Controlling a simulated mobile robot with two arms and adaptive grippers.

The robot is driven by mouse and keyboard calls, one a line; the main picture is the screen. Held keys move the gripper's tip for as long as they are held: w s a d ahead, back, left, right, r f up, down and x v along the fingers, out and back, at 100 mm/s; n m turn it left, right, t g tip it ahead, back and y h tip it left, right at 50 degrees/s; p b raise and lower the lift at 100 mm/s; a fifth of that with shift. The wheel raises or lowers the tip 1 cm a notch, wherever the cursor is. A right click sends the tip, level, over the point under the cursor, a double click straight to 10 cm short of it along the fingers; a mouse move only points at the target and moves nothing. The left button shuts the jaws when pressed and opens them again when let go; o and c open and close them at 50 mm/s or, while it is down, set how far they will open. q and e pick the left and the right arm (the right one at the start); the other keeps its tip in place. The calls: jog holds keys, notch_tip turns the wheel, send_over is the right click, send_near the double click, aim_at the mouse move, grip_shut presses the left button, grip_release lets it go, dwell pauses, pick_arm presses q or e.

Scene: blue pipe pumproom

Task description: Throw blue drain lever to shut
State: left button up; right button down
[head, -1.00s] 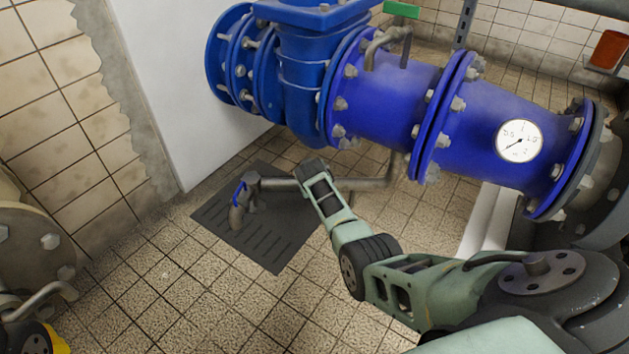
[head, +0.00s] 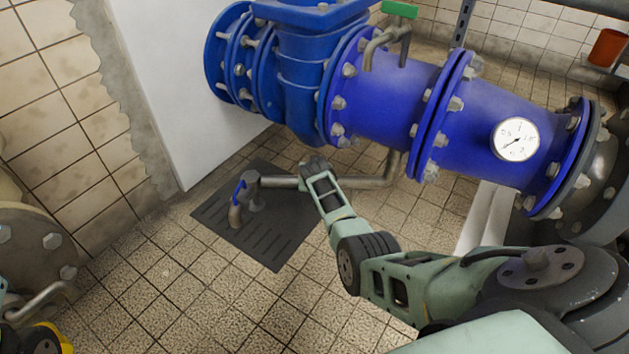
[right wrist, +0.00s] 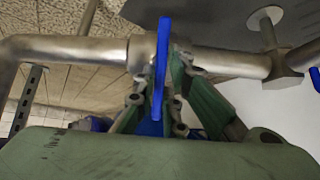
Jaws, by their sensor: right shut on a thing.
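A blue lever (right wrist: 163,75) stands between the fingers of my right gripper in the right wrist view. It lies across the grey metal drain pipe (right wrist: 80,48), seen nearly edge-on. My right gripper (right wrist: 157,100) is shut on this lever. In the head view, my right gripper (head: 315,168) reaches in from the right to the drain pipe (head: 370,182), below the big blue pipe, and hides the lever there.
A tap with a small blue handle (head: 238,191) ends the pipe over a dark floor grate (head: 268,232). The large blue flanged pipe (head: 385,95), with a gauge (head: 516,139), runs above my gripper. A grey flange (head: 35,240) stands at the left. Tiled floor between is clear.

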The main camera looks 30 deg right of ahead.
jog(key=c, duration=1.8)
grip_release()
jog(key=shift+c, duration=0.2)
jog(key=shift+r, duration=0.1)
jog(key=v, duration=1.1)
jog(key=shift+s+r, duration=0.25)
jog(key=shift+s, duration=0.05)
jog(key=shift+a, duration=0.1)
